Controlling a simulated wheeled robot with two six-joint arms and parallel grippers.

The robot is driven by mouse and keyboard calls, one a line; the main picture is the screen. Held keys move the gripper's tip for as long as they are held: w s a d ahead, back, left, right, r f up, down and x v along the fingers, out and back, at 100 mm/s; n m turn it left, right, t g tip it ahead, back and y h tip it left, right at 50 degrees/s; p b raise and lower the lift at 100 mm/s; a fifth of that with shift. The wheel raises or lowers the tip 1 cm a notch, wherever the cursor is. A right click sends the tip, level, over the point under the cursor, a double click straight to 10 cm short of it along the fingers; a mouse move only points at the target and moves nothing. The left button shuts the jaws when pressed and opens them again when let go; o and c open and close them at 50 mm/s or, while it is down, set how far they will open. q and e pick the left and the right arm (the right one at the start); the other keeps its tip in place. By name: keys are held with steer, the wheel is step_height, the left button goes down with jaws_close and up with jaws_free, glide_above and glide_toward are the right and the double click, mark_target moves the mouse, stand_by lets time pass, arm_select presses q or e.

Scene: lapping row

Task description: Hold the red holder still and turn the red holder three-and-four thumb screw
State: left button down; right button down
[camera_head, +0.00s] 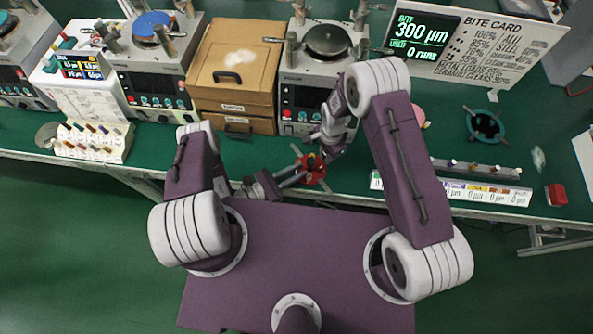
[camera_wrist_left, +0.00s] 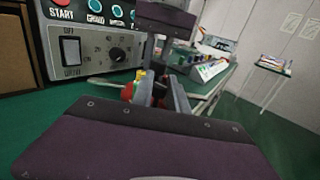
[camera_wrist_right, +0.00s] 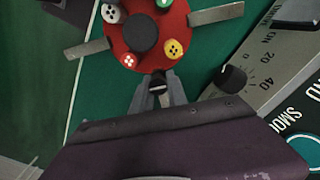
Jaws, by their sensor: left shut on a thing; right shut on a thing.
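The red holder (camera_head: 313,169) is a small red disc just above the green bench, near its front edge. In the right wrist view it shows a red face (camera_wrist_right: 150,55) with a black centre knob and white, green, red and yellow buttons. My left gripper (camera_head: 298,176) is shut on the holder from the left; its fingers (camera_wrist_left: 160,92) partly hide it in the left wrist view. My right gripper (camera_wrist_right: 158,90) is shut at the holder's rim, between the red and yellow buttons, on a small dark thumb screw (camera_wrist_right: 157,84). The fingers hide most of the screw.
A lapping machine (camera_head: 322,85) with dials stands close behind the holder, beside a wooden cabinet (camera_head: 232,75). To the right are a long rack (camera_head: 475,170) and a red block (camera_head: 556,195). Some green bench surface (camera_head: 385,140) is clear.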

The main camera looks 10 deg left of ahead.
arm_select(q)
steer(key=shift+n+t+y, duration=0.6)
steer(key=shift+t, duration=0.2)
steer(key=c, duration=1.6)
jaws_free()
steer(key=shift+a, duration=0.1)
steer(key=shift+s+a, duration=0.2)
steer(key=shift+a, duration=0.05)
steer(key=shift+v, duration=5.7)
steer(key=shift+d, duration=0.1)
